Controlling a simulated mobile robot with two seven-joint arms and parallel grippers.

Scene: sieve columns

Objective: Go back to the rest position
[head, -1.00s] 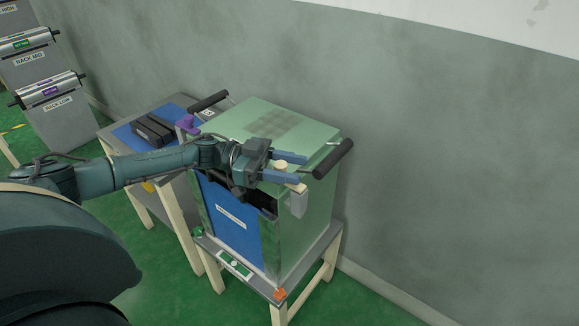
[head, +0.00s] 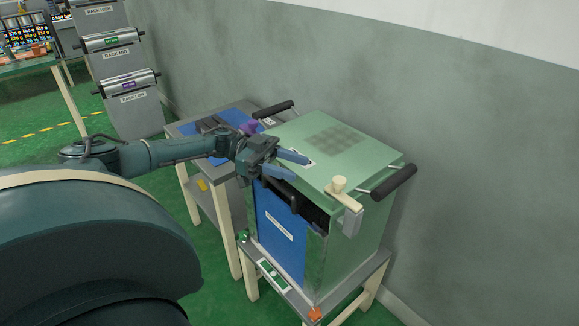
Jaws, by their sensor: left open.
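My left gripper (head: 290,166) is open and empty, with its two blue fingers apart. It is over the front left part of the green cabinet's top (head: 335,150). The cabinet has a blue front panel (head: 279,228) and a dark opening above it. A cream knob on a latch-like piece (head: 340,186) sits at the front right top corner, apart from the fingers. My left arm comes in from the left. My right gripper is not in view.
The cabinet stands on a small table (head: 365,284) against the grey wall. Black bar handles (head: 393,183) stick out at its sides. A side table (head: 185,130) with a blue top stands to its left. A rack of cylinders (head: 115,70) stands farther left. Green floor (head: 60,140) is open there.

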